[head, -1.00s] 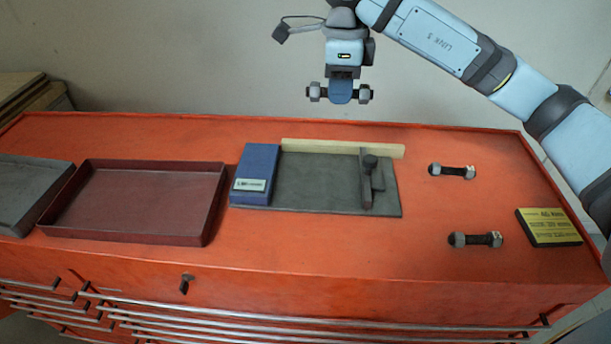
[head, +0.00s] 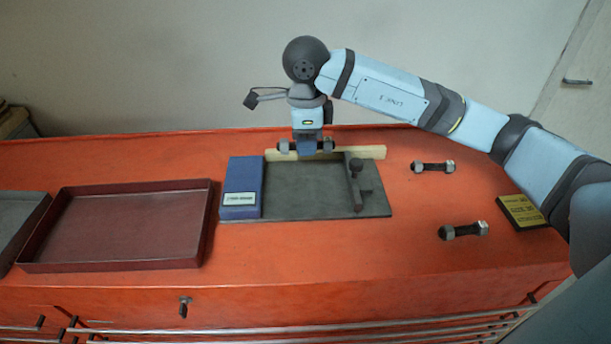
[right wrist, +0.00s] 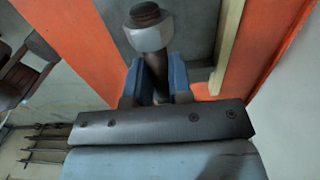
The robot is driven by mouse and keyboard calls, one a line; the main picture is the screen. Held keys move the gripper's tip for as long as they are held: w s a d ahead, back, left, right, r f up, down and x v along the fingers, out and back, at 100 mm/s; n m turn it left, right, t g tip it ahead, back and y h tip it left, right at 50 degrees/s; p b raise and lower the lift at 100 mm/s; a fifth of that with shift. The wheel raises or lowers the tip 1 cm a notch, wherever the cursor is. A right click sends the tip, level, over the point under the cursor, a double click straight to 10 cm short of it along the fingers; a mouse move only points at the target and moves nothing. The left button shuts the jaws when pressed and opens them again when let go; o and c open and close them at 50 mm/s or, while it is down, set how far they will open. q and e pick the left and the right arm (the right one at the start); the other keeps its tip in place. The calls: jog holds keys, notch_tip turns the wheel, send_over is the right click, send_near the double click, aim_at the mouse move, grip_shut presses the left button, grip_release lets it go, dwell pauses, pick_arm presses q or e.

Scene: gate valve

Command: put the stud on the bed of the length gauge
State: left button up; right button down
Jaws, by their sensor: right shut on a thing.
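My right gripper (head: 307,147) is shut on a stud (head: 284,147) with a nut at each end. It holds the stud level, just above the back of the length gauge. In the right wrist view the stud (right wrist: 148,38) stands out between the blue jaws, one nut toward the camera. The length gauge has a grey bed (head: 305,196), a blue block (head: 241,188) at its left end and a dark slide (head: 355,183) at its right. A pale strip (head: 365,153) runs along its back edge, partly behind the stud. My left gripper is out of view.
Two more studs lie right of the gauge, one further back (head: 432,167) and one nearer the front (head: 463,231). A dark red tray (head: 120,262) and a grey tray (head: 20,225) stand at left. A yellow-and-black plate (head: 522,211) lies near my right arm.

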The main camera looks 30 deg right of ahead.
aim_at(306, 187)
notch_tip(306, 187, down, 10)
jog(key=shift+r, duration=0.1)
dwell(0.4)
jog(key=shift+f, duration=0.2)
jog(key=c, duration=1)
grip_release()
jog(key=shift+c, duration=0.2)
jog(key=shift+r, duration=0.1)
jog(key=shift+r, duration=0.1)
